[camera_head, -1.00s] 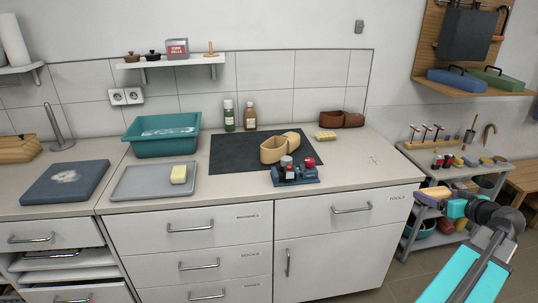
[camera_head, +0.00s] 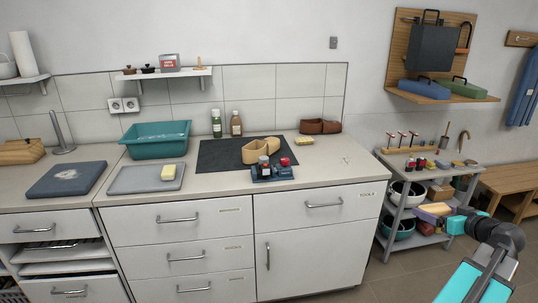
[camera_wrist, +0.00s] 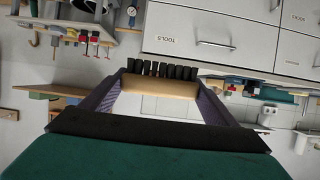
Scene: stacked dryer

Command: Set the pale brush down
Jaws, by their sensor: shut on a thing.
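The pale brush (camera_wrist: 160,85) has a light wooden back and a row of dark bristles. In the wrist view it sits between the two purple fingers of my gripper (camera_wrist: 163,92), which are shut on its ends. In the head view, my gripper (camera_head: 431,213) holds the brush (camera_head: 437,208) in front of the grey trolley, at the lower right. The brush appears in the air, touching nothing but the fingers.
The grey trolley (camera_head: 382,222) has several small items on top and bowls on lower shelves. A wooden bench (camera_head: 508,180) stands right.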

